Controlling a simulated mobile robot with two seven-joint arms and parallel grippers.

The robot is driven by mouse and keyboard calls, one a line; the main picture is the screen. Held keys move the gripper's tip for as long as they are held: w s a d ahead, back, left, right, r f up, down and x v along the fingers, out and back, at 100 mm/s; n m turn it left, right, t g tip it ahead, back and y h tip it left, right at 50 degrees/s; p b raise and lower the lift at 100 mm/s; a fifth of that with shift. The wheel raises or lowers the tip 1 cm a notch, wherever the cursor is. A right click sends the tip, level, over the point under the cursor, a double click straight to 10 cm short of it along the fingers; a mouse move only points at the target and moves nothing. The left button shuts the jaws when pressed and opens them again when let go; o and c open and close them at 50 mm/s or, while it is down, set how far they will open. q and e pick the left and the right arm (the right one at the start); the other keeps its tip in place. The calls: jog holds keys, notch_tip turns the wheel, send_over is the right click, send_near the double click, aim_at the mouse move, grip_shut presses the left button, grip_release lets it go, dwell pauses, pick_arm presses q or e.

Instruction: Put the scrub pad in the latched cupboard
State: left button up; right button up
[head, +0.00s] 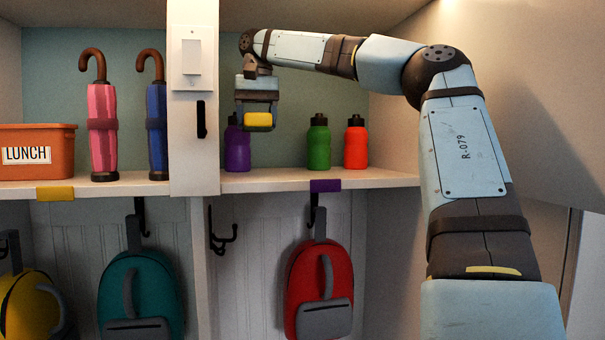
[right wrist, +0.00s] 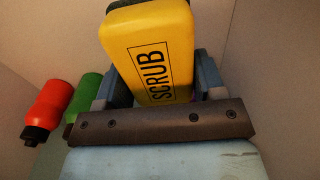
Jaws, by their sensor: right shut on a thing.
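The yellow scrub pad (head: 258,121), with a dark layer and the word SCRUB, is held between the fingers of my right gripper (head: 257,104). The right wrist view shows the same pad (right wrist: 148,45) clamped in the gripper (right wrist: 160,78). My right gripper is inside the upper right compartment, above its shelf (head: 270,181), left of the green bottle. This compartment looks like the cupboard; a beige panel (head: 530,90) beside it at the right looks like its door standing open. A black catch (head: 201,118) is on the divider. My left gripper is out of view.
Purple (head: 237,148), green (head: 319,145) and red (head: 355,145) bottles stand on the right shelf. Pink (head: 102,130) and blue (head: 156,130) umbrellas and an orange LUNCH bin (head: 38,152) stand left of the divider (head: 193,150). Backpacks (head: 320,285) hang below.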

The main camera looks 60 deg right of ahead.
send_over(257, 176)
jog(key=f, duration=0.4)
jog(key=shift+s+a+f, duration=0.3)
jog(key=shift+a, duration=0.05)
jog(key=shift+w+f+p, duration=0.1)
jog(key=shift+f+p, duration=0.2)
jog(key=shift+f, duration=2.25)
jog(key=o, duration=0.9)
jog(key=shift+d+f, duration=0.1)
notch_tip(257, 176, up, 12)
jog(key=shift+r, duration=0.1)
